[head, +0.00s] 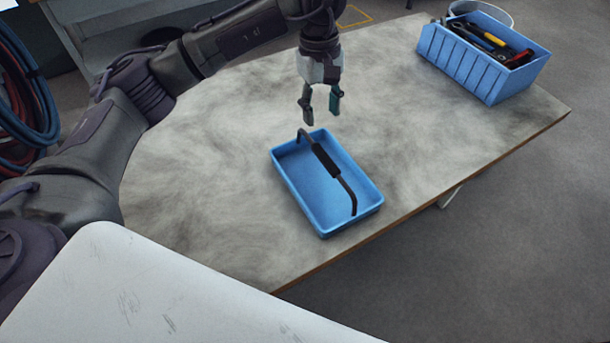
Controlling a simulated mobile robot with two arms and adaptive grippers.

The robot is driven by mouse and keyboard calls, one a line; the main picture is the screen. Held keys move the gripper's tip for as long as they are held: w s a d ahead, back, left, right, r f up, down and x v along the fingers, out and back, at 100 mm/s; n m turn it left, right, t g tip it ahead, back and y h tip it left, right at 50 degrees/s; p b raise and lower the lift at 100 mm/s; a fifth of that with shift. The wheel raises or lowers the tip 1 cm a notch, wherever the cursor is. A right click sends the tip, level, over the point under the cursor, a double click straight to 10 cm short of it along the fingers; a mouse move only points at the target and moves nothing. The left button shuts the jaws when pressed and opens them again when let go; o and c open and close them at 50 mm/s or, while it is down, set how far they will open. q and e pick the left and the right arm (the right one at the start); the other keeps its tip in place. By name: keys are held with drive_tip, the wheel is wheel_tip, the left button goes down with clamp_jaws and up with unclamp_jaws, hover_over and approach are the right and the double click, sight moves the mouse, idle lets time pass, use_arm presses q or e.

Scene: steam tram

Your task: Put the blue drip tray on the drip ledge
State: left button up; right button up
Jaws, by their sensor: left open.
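The blue drip tray (283,186) is a shallow rectangular tray lying on the worktable. A black bar handle (326,160) spans it from its far left end to its near right end. My left gripper (320,115) is above the tray's far end, pointing down. Its two fingers are apart with nothing between them, and it appears clear of the handle. My right gripper is not in view. I cannot identify a drip ledge in this view.
The grey, smudged worktable (200,190) is mostly bare around the tray. A blue bin (480,68) with tools stands at its far right corner, with a white bucket (497,12) behind. Coiled hoses (25,90) hang at the left. Open floor lies to the right.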

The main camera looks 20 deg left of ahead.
sight(325, 157)
use_arm(q)
drive_tip(key=f, duration=0.2)
drive_tip(key=d+f+p, duration=0.1)
drive_tip(key=f, duration=0.2)
drive_tip(key=d+f+p, duration=0.1)
drive_tip(key=f, duration=0.1)
drive_tip(key=shift+s+f, duration=0.2)
drive_tip(key=shift+f, duration=0.2)
drive_tip(key=shift+s+f+p, duration=0.1)
drive_tip(key=shift+f+p, duration=0.2)
drive_tip(key=shift+f, duration=0.15)
drive_tip(key=f+p, duration=0.1)
drive_tip(key=f, duration=0.1)
drive_tip(key=s+f+p, duration=0.1)
drive_tip(key=f, duration=0.1)
drive_tip(key=shift+d+f, duration=0.15)
drive_tip(key=shift+f, duration=0.35)
drive_tip(key=shift+c, duration=0.7)
clamp_jaws()
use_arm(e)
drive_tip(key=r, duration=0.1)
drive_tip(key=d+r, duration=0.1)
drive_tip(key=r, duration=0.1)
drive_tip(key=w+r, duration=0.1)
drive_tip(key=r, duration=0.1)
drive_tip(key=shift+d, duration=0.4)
